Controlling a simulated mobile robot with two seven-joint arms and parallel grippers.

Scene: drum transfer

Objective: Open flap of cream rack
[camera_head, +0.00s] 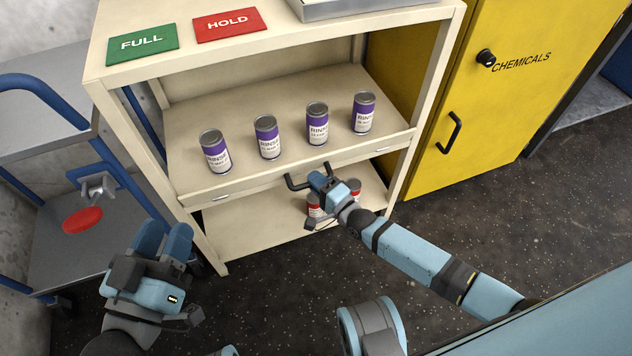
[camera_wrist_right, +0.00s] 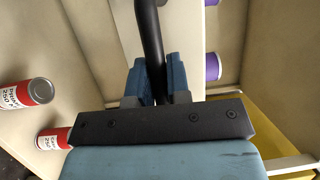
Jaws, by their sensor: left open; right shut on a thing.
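The cream rack (camera_head: 130,112) stands in front of me, with a low cream front flap (camera_head: 250,182) along the edge of its middle shelf. A black handle (camera_head: 293,185) is on the flap; it also shows as a thick black bar in the right wrist view (camera_wrist_right: 150,35). My right gripper (camera_head: 318,180) is shut on the handle, its blue fingers on either side of the bar (camera_wrist_right: 158,80). How far the flap is tilted is hard to tell. My left gripper (camera_head: 163,240) is open and empty, low at the left, apart from the rack.
Several purple-and-white cans (camera_head: 267,137) stand upright on the middle shelf. Red-and-white cans (camera_head: 354,187) are on the lower shelf, partly behind my right gripper. Green FULL (camera_head: 142,43) and red HOLD (camera_head: 229,25) signs lie on top. A yellow cabinet (camera_head: 500,90) stands right, a blue-framed cart (camera_head: 50,150) left.

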